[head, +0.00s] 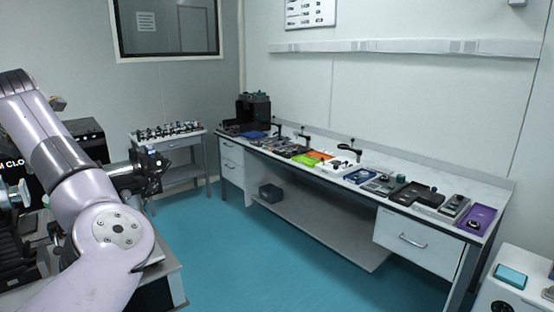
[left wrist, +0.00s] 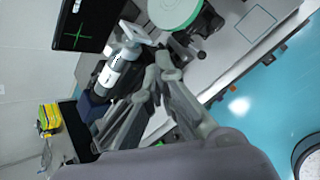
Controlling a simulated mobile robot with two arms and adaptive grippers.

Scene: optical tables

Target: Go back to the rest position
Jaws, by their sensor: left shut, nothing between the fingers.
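My left arm (head: 113,228) fills the left side of the head view, bent at a pale joint. The gripper's fingers cannot be made out clearly in the head view. My right gripper is in neither view.
A long bench (head: 320,232) with several devices lines the right wall. Teal floor (head: 225,255) is clear.

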